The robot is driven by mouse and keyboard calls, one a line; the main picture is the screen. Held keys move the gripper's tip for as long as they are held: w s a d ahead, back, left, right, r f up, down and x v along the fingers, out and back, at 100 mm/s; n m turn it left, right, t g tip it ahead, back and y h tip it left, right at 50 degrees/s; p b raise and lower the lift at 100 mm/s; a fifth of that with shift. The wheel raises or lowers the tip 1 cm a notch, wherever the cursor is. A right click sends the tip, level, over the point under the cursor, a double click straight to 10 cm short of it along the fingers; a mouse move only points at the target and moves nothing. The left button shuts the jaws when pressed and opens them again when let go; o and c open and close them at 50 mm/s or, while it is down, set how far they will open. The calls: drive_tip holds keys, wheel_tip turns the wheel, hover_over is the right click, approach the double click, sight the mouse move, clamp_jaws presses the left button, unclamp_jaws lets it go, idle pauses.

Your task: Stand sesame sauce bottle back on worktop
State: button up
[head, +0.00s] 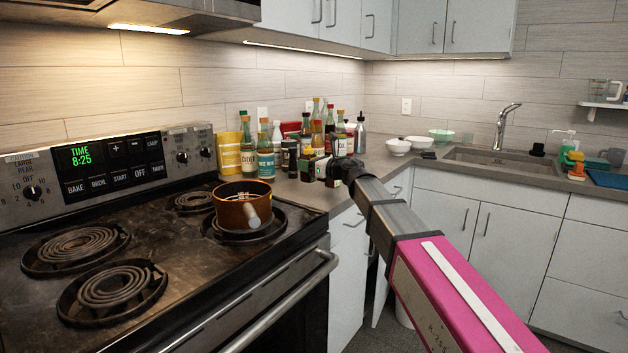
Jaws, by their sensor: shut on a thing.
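My gripper (322,168) is at the far end of my arm, low over the worktop (302,192) to the right of the stove. It is shut on a small dark bottle, taken as the sesame sauce bottle (307,165); its label is too small to read. The bottle is partly hidden by the jaws. I cannot tell whether its base touches the worktop. Several sauce bottles (266,152) stand upright behind and left of my gripper.
A dark jar (289,155) stands close to the left of my gripper. The front worktop strip is clear.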

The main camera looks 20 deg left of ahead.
drive_tip(key=shift+w+d+f, duration=0.1)
drive_tip(key=shift+w+f, duration=0.35)
drive_tip(key=shift+f, duration=0.5)
drive_tip(key=shift+w+d+f, duration=0.1)
drive_tip(key=shift+w+f, duration=0.35)
drive_tip(key=shift+f, duration=0.55)
drive_tip(key=shift+w+d+f, duration=0.1)
drive_tip(key=shift+w+f, duration=0.35)
drive_tip(key=shift+f, duration=0.5)
drive_tip(key=o, duration=1)
drive_tip(key=shift+f, duration=0.1)
drive_tip(key=shift+o, duration=0.2)
